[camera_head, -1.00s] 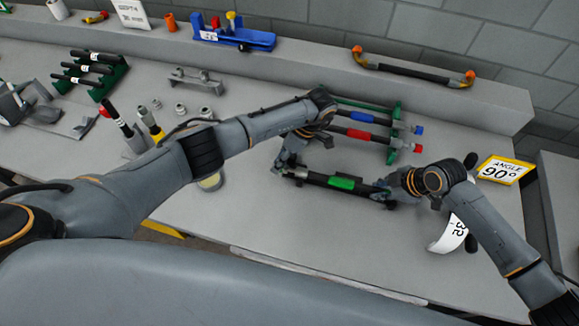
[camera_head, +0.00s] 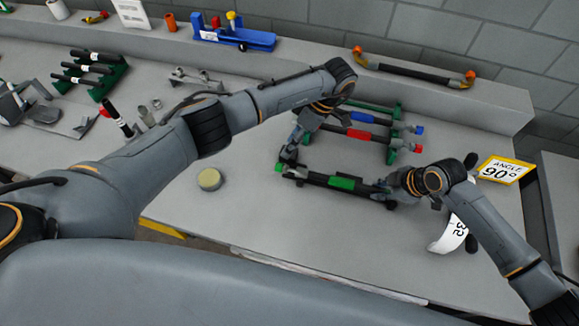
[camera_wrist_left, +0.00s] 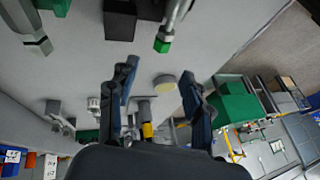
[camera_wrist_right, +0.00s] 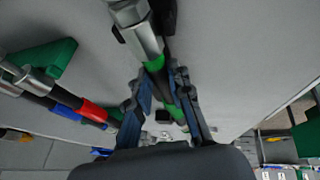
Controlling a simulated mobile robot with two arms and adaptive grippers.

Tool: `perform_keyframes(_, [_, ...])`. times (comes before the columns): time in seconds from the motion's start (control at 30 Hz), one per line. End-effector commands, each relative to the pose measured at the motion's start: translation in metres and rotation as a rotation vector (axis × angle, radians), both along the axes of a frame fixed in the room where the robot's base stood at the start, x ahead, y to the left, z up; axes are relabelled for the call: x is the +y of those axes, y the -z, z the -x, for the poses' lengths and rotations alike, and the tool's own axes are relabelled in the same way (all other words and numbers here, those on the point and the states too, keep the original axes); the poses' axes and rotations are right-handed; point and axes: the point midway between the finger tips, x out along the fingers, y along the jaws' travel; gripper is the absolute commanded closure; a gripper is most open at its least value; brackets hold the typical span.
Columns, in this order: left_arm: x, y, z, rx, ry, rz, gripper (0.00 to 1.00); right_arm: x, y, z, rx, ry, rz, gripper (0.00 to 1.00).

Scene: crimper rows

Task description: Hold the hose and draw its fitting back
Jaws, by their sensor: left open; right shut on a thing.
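The hose (camera_head: 317,179), black with a green band (camera_head: 343,183), lies level above the bench's front part. A green tip (camera_head: 279,167) shows at its left end; a metal fitting with a green tip (camera_wrist_left: 163,42) shows in the left wrist view, ahead of my open fingers. My left gripper (camera_head: 288,158) is open beside that end and partly hides it; its spread jaws (camera_wrist_left: 158,70) hold nothing. My right gripper (camera_head: 385,190) is shut on the hose near its right end. In the right wrist view the hose passes between the fingers (camera_wrist_right: 167,88), its green band (camera_wrist_right: 155,64) beyond.
A green rack (camera_head: 394,140) behind holds a blue-banded hose (camera_head: 365,118) and a red-banded hose (camera_head: 358,134). A round yellowish disc (camera_head: 210,180) lies left. An angle sign (camera_head: 505,171) stands right. The bench front between disc and hose is clear.

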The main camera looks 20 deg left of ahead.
Motion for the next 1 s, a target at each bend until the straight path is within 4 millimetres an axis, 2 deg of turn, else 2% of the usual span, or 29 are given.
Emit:
perform_keyframes(0.03, [-0.004,-0.009,-0.003,-0.002,0.001,0.000,0.50,-0.001,0.001,0.000,0.001,0.001,0.002,1.00])
perform_keyframes(0.2, [-0.011,-0.027,-0.009,0.000,0.000,-0.001,0.50,-0.001,0.001,0.000,0.001,0.001,0.002,1.00])
perform_keyframes(0.57, [-0.014,-0.033,-0.010,0.001,0.000,0.000,0.50,-0.001,0.001,0.000,0.001,0.001,0.002,1.00])
perform_keyframes(0.6, [-0.014,-0.033,-0.010,0.001,0.000,0.000,0.50,-0.001,0.001,0.000,0.001,0.001,0.002,0.74])
perform_keyframes(0.7, [-0.014,-0.033,-0.010,0.001,0.000,0.000,0.50,-0.001,0.001,0.000,0.001,0.001,0.001,0.54])
perform_keyframes(1.0, [-0.013,-0.033,-0.010,0.002,-0.001,0.000,0.50,0.000,0.000,0.000,0.000,0.000,0.000,0.54])
